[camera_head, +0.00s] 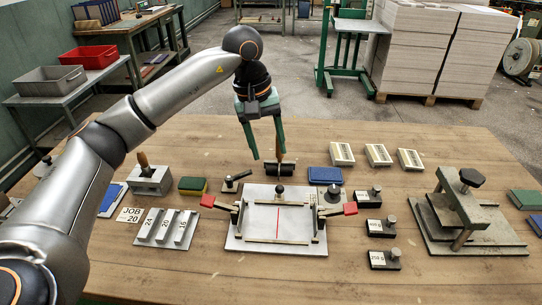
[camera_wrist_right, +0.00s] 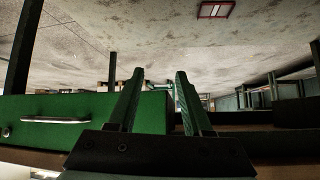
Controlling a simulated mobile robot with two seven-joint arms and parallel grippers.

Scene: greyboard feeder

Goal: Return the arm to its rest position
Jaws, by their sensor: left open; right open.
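My left arm comes in from the left in the head view and reaches over the workbench (camera_head: 190,285). My left gripper (camera_head: 267,158) points down with its green fingers apart, above the back of the middle of the bench. A wooden-handled tool with a dark roller (camera_head: 281,166) shows between and beside its fingertips; I cannot tell whether they touch it. My right gripper (camera_wrist_right: 158,85) shows only in the right wrist view. Its two green fingers are apart with nothing between them.
A metal plate fixture with red-tipped clamps (camera_head: 278,243) lies in front of the left gripper. A press-like stand (camera_head: 465,215) is at the right. A green drawer front (camera_wrist_right: 60,120) is near the right gripper.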

